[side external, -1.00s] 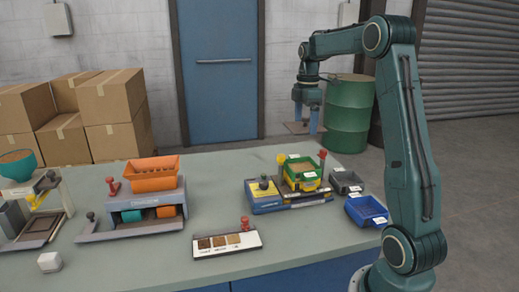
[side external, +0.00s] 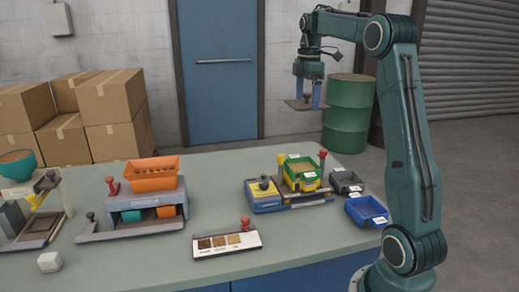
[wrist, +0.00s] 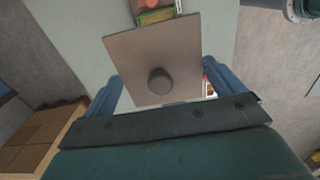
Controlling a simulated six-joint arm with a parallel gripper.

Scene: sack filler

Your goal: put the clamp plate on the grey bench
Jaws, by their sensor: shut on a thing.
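The clamp plate (side external: 294,104) is a flat brown-grey square with a dark round knob. It is held in the air, well above the far edge of the grey bench (side external: 310,248). My gripper (side external: 309,102) points down with its two blue fingers on either side of the knob, shut on the plate. In the wrist view the plate (wrist: 140,45) fills the middle with the knob towards me, and my gripper (wrist: 164,88) has a finger at each side. The bench (wrist: 85,25) shows beyond and below it.
A green and yellow box station (side external: 302,172) stands on the bench below, with grey (side external: 347,182) and blue (side external: 366,210) bins beside it. An orange hopper unit (side external: 152,180) and a sample tray (side external: 227,243) stand left. Bare bench lies behind and in front. A green drum (side external: 349,115) stands beyond.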

